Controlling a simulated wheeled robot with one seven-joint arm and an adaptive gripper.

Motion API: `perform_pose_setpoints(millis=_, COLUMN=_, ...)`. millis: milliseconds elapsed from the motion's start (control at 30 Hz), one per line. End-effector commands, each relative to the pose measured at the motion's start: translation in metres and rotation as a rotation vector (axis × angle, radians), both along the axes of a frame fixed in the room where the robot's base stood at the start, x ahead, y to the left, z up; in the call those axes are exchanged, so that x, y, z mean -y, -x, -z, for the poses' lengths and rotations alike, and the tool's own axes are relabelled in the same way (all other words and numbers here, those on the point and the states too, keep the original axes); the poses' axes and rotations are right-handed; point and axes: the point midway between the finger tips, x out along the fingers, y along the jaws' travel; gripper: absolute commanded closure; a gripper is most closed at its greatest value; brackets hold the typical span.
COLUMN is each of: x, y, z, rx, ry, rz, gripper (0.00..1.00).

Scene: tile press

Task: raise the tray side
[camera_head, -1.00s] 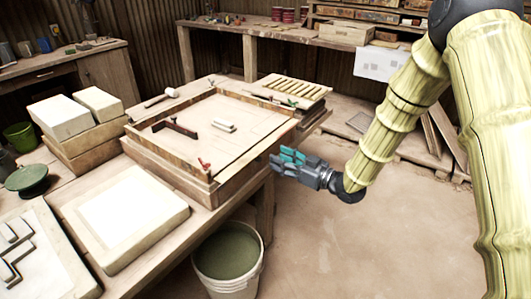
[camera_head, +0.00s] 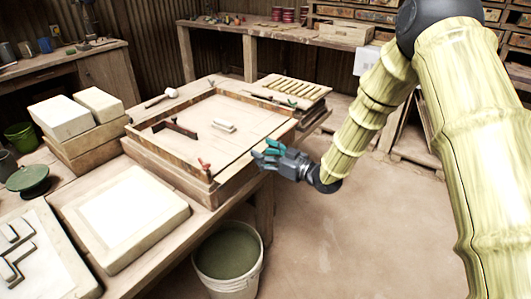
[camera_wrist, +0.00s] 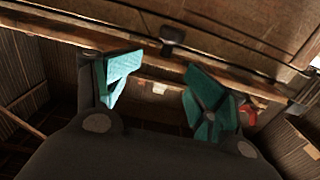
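The wooden tray (camera_head: 160,153) sits on the workbench, with upright walls along its left and back. Its right side (camera_head: 245,160), facing my gripper, shows no raised wall; whether a panel hangs there is hard to tell. My gripper (camera_head: 265,155) is just off that side, near its middle, with teal fingertips. In the wrist view my gripper (camera_wrist: 162,85) has its fingers spread apart with nothing between them. A wooden edge (camera_wrist: 90,40) with a small dark knob (camera_wrist: 172,40) lies beyond the fingertips. A red catch (camera_head: 205,166) stands at the tray's near corner.
A dark bar (camera_head: 181,130) and a pale block (camera_head: 223,125) lie in the tray. A mould slab (camera_head: 125,215) and stacked blocks (camera_head: 60,118) are to the left. A green-filled bucket (camera_head: 228,260) stands below. The floor at right is open.

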Motion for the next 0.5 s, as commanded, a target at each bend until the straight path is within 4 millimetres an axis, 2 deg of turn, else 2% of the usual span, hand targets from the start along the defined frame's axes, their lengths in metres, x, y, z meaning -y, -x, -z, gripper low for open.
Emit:
perform_pose_setpoints(millis=33, x=-0.0025, y=-0.0003, z=-0.0018, rx=0.003, ry=-0.002, rz=-0.003, gripper=0.63)
perform_pose_setpoints(millis=67, x=-0.0023, y=-0.0003, z=-0.0017, rx=0.003, ry=-0.002, rz=-0.003, gripper=0.68)
perform_pose_setpoints(millis=200, x=-0.0017, y=-0.0002, z=-0.0016, rx=0.003, ry=-0.002, rz=-0.002, gripper=0.97)
perform_pose_setpoints(millis=500, x=-0.0024, y=-0.0001, z=-0.0013, rx=0.003, ry=-0.002, rz=-0.003, gripper=1.0)
